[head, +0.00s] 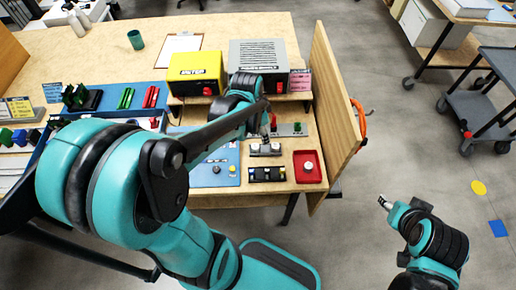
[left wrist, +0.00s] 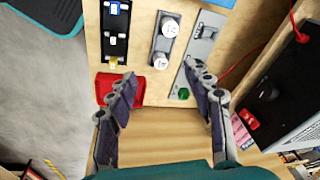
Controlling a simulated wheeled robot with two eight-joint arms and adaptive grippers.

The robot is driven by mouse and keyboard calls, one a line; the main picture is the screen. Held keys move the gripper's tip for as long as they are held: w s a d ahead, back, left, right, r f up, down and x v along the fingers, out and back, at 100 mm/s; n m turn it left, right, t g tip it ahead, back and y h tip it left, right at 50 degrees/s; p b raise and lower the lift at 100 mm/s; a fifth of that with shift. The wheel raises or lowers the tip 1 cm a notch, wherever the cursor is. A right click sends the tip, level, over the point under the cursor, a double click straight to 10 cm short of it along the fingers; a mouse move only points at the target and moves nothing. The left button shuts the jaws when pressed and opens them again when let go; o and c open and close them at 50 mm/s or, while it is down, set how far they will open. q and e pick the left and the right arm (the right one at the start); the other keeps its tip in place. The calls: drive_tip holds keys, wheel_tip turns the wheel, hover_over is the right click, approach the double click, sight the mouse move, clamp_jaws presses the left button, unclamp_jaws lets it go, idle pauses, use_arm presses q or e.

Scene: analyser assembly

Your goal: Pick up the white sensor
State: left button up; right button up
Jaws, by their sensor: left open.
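A small white round piece (head: 308,166), possibly the white sensor, sits in a red tray (head: 299,179) at the bench's front right. The tray shows in the left wrist view (left wrist: 103,81), partly covered by a finger; the white piece is not clear there. Two white-topped cylinders (left wrist: 160,61) stand on a dark grey block (left wrist: 157,44); I cannot tell whether one is the sensor. My left gripper (left wrist: 160,72) is open and empty above the bench, its fingers spread either side of the cylinder end. My right gripper (head: 385,203) is away from the bench, over the floor; its jaws are too small to judge.
A black rack (head: 267,174) lies left of the red tray. A grey plate (left wrist: 200,48) with a green knob is beside the block. Yellow (head: 195,73) and grey (head: 258,55) boxes stand behind. An upright wooden panel (head: 336,115) bounds the bench's right side.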

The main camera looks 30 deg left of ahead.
sight(255, 146)
use_arm(q)
drive_tip(key=a+f, duration=0.1)
drive_tip(key=f, duration=0.1)
drive_tip(key=w+a+f+m+g, duration=0.1)
drive_tip(key=f, duration=0.1)
drive_tip(key=a+f+m, duration=0.1)
drive_tip(key=f, duration=0.1)
drive_tip(key=shift+w+a+f+g+h, duration=0.15)
drive_tip(key=shift+w+a+g+h, duration=0.15)
drive_tip(key=shift+w, duration=0.1)
wheel_tip(255, 146, down, 3)
drive_tip(key=shift+d+r+m+b, duration=0.1)
drive_tip(key=shift+m+b, duration=0.2)
drive_tip(key=shift+b, duration=0.35)
drive_tip(key=f+b, duration=0.1)
drive_tip(key=f, duration=0.2)
drive_tip(key=f+b, duration=0.1)
drive_tip(key=f, duration=0.1)
drive_tip(key=shift+w+f+b, duration=0.1)
drive_tip(key=shift+w+b, duration=0.2)
drive_tip(key=shift+w, duration=0.05)
drive_tip(key=shift+c, duration=0.9)
drive_tip(key=c, duration=0.8)
